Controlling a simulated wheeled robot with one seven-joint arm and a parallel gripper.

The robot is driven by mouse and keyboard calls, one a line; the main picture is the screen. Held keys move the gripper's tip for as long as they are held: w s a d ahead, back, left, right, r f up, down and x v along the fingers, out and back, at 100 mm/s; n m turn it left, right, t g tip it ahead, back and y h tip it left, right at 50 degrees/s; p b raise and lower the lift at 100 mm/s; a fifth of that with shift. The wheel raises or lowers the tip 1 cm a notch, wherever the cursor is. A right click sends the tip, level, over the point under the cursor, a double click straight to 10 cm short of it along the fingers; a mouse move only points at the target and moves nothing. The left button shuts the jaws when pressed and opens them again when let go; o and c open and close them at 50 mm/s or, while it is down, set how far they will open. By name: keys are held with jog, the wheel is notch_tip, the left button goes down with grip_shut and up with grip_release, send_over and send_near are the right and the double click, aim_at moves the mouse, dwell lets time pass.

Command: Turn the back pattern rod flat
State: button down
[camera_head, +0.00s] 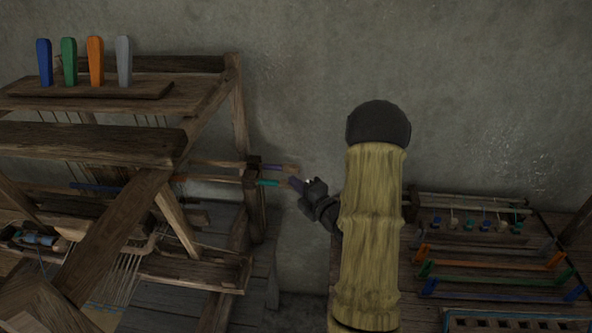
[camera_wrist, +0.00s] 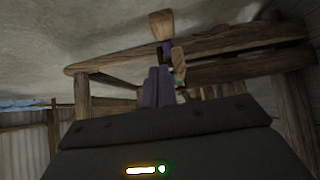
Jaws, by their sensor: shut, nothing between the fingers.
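Two pattern rods stick out to the right from the loom's side post in the head view. The farther, back rod (camera_head: 288,168) has a purple band and a wooden paddle end. The nearer rod (camera_head: 268,183) has a teal band. My gripper (camera_head: 293,182) is shut and empty, just right of the rod ends. In the wrist view the shut fingers (camera_wrist: 158,85) point at the rods. A wooden paddle end (camera_wrist: 162,24) with a purple band stands just beyond the fingertips, and a green-banded rod (camera_wrist: 178,66) shows beside it. I cannot tell whether the fingers touch a rod.
The wooden loom frame (camera_head: 215,95) fills the left, with several coloured upright pegs (camera_head: 96,60) on its top shelf. A bench with coloured bars (camera_head: 495,265) stands at the right. A plain grey wall (camera_head: 300,75) is behind.

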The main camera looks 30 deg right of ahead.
aim_at(286, 166)
jog(key=shift+w+d+p, duration=0.25)
jog(key=shift+w+d, duration=0.1)
jog(key=shift+w, duration=0.4)
jog(key=shift+w+d+p, duration=0.2)
jog(key=shift+w+d, duration=0.15)
jog(key=shift+w, duration=0.35)
jog(key=shift+w+d+p, duration=0.25)
jog(key=shift+w+d, duration=0.1)
jog(key=shift+w, duration=0.4)
jog(key=shift+w+a, duration=0.15)
